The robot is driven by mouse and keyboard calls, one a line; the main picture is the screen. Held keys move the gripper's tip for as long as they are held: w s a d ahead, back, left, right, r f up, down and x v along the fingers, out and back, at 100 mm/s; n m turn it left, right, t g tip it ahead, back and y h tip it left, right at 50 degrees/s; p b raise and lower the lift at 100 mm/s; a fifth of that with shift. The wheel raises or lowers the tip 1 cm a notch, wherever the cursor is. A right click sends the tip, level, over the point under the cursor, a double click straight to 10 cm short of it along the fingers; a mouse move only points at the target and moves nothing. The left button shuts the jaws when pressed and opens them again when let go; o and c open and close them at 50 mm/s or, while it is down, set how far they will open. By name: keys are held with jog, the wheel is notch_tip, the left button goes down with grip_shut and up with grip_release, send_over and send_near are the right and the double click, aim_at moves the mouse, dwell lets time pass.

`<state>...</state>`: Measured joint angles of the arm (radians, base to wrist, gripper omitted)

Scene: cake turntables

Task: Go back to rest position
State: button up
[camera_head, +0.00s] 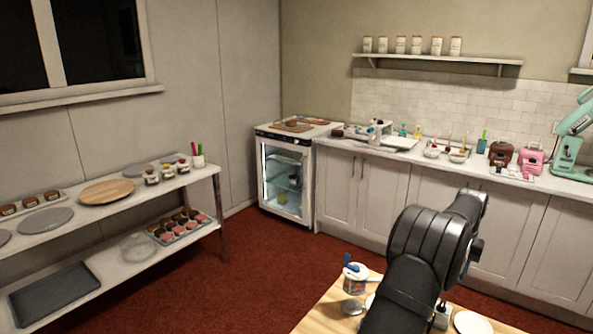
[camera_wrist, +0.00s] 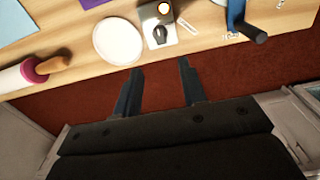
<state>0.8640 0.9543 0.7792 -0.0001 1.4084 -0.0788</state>
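My gripper (camera_wrist: 160,66) shows in the wrist view with its two dark fingers well apart and nothing between them. It hangs over the red floor just off the edge of the wooden table (camera_wrist: 205,50). In the camera_head view my black arm stands over the table (camera_head: 322,312) at the lower right, and the gripper itself cannot be made out there. A white round disc (camera_wrist: 118,41) and a small pale device with a glowing orange spot (camera_wrist: 165,22) lie on the table beyond the fingertips.
A rolling pin (camera_wrist: 32,72) with a pink collar lies near the table edge at left. A blue tool with a black handle (camera_wrist: 248,28) reaches past the edge at right. In the camera_head view a tub (camera_head: 355,281) stands on the table. Red floor (camera_head: 250,265) is clear.

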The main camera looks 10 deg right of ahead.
notch_tip(320, 180, down, 12)
jog(key=shift+f, duration=0.2)
dwell(0.4)
notch_tip(320, 180, up, 18)
notch_tip(320, 180, down, 18)
jog(key=shift+r, duration=0.15)
jog(key=shift+f, duration=0.2)
jog(key=m, duration=0.5)
jog(key=shift+m, duration=0.4)
jog(key=m, duration=0.5)
jog(key=shift+m, duration=0.4)
jog(key=shift+r, duration=1.05)
